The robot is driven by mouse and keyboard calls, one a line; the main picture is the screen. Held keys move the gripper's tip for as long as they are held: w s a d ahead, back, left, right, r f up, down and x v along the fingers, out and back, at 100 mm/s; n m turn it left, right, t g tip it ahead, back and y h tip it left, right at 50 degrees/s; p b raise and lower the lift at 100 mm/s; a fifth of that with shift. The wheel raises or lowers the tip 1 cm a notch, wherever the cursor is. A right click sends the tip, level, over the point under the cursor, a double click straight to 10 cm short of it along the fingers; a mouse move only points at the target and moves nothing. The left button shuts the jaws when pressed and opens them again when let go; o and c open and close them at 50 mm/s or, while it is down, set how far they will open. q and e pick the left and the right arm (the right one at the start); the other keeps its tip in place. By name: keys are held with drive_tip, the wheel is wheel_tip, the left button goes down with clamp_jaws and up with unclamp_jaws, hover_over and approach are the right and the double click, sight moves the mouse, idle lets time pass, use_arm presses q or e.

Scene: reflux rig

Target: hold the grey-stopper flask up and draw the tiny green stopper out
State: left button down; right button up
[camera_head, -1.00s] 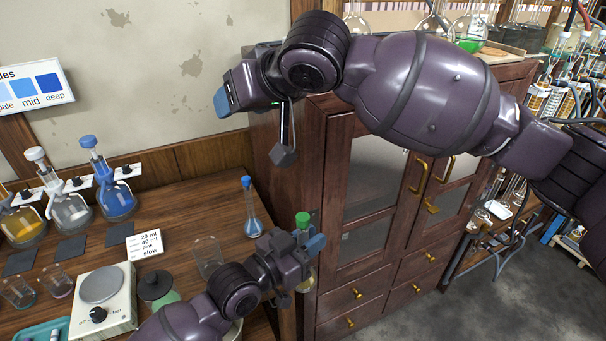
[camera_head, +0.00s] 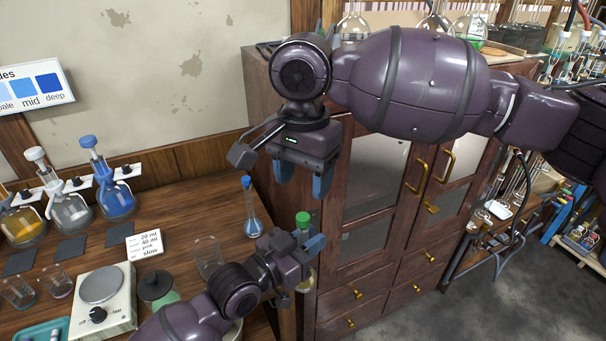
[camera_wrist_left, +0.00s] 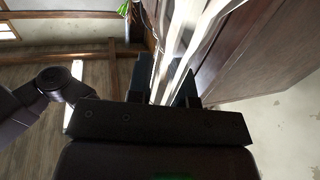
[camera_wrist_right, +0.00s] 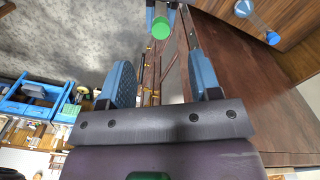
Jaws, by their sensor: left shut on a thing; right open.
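A glass flask (camera_head: 306,279) with a green stopper (camera_head: 303,219) and a little yellowish liquid is off the bench, beside the cabinet. My left gripper (camera_head: 304,240) is shut on its neck; the fingers hide part of the glass. In the left wrist view the clear neck (camera_wrist_left: 178,45) runs between the jaws and the green stopper (camera_wrist_left: 124,8) shows at the top edge. My right gripper (camera_head: 303,182) is open and empty, fingers down, above the green stopper and apart from it. The right wrist view shows the stopper (camera_wrist_right: 160,28) beyond the open fingers. No grey stopper shows on the held flask.
A blue-stoppered flask (camera_head: 251,212) stands on the bench just left of the held flask. A beaker (camera_head: 207,256), a stirrer plate (camera_head: 101,300) and a small card (camera_head: 144,243) are further left. The wooden cabinet (camera_head: 335,150) stands close behind both grippers.

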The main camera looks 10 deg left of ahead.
sight(303, 216)
drive_tip(key=shift+f, duration=3.5)
clamp_jaws()
drive_tip(key=shift+r, duration=0.2)
drive_tip(key=shift+r, duration=1.85)
